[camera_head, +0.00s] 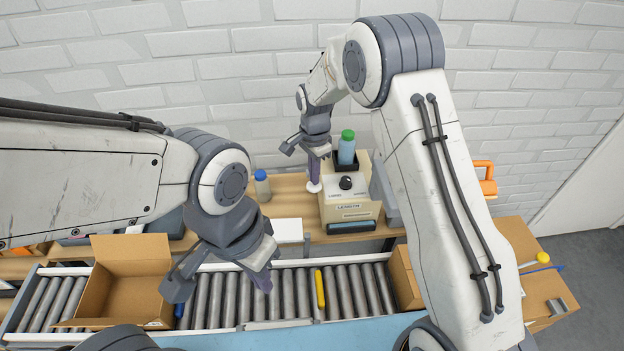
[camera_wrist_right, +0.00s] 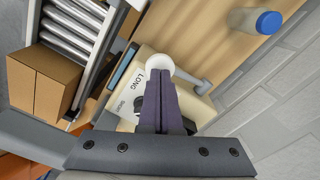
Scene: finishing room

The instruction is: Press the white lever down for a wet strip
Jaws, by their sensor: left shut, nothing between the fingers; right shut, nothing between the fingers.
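The beige dispenser (camera_head: 349,205) stands on the wooden bench, with a black dial on its white face and a green-capped bottle in its top. The white lever's round knob (camera_head: 314,187) is at its left side; in the right wrist view the knob (camera_wrist_right: 187,65) is white and a grey arm shows beside it. My right gripper (camera_head: 317,170) is shut and points down right above the knob; its purple fingertips (camera_wrist_right: 162,80) overlap the knob's edge in the wrist view. I cannot tell if they touch. My left gripper (camera_head: 264,284) is shut and empty over the roller conveyor.
A blue-capped bottle (camera_head: 262,186) stands on the bench left of the dispenser. An open cardboard box (camera_head: 132,285) sits on the roller conveyor (camera_head: 345,292) at left. A closed brown box (camera_wrist_right: 42,82) shows in the wrist view. A brick wall (camera_head: 230,72) rises behind the bench.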

